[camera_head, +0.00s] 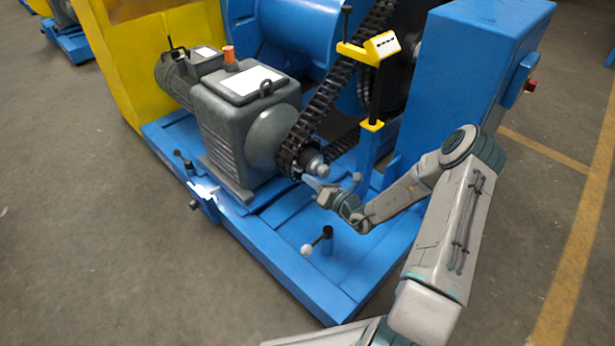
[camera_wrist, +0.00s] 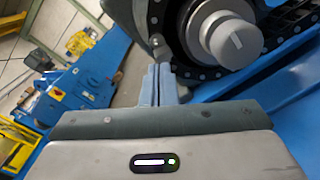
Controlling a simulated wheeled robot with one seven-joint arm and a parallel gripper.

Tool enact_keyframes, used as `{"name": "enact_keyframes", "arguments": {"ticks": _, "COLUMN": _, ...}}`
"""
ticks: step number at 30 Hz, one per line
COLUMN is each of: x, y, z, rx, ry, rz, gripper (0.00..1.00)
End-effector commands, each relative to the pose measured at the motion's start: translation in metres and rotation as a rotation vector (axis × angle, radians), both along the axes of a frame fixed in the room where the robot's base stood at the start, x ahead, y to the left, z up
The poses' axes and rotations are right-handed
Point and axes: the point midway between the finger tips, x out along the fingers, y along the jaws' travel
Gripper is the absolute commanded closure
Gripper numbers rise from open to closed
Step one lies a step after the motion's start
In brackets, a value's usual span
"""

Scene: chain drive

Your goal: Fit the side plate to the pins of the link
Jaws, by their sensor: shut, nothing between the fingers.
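The black roller chain (camera_head: 318,105) runs from the small sprocket on the gear motor's shaft up to the large dark wheel at the back. In the wrist view the chain (camera_wrist: 290,22) curves around a grey round hub (camera_wrist: 230,40). My gripper (camera_head: 310,183) is just to the right of and below the shaft end. In the wrist view its two blue-grey fingers (camera_wrist: 165,84) are together, empty, pointing to the left of the hub and apart from it. I cannot make out the side plate or the link's pins in either view.
The grey gear motor (camera_head: 245,115) stands on the blue base frame (camera_head: 300,265). A yellow holder (camera_head: 372,48) on a post rises behind my gripper. A blue cabinet (camera_head: 455,80) stands at the right.

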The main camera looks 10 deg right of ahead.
Motion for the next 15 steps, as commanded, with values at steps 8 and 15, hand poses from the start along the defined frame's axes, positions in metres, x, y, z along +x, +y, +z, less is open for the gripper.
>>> {"name": "enact_keyframes", "arguments": {"ticks": 8, "x": -0.014, "y": -0.009, "z": 0.001, "rx": 0.001, "ry": 0.000, "rz": -0.001, "gripper": 1.00}}
{"name": "enact_keyframes", "arguments": {"ticks": 15, "x": -0.048, "y": -0.034, "z": 0.004, "rx": 0.001, "ry": 0.002, "rz": -0.005, "gripper": 1.00}}
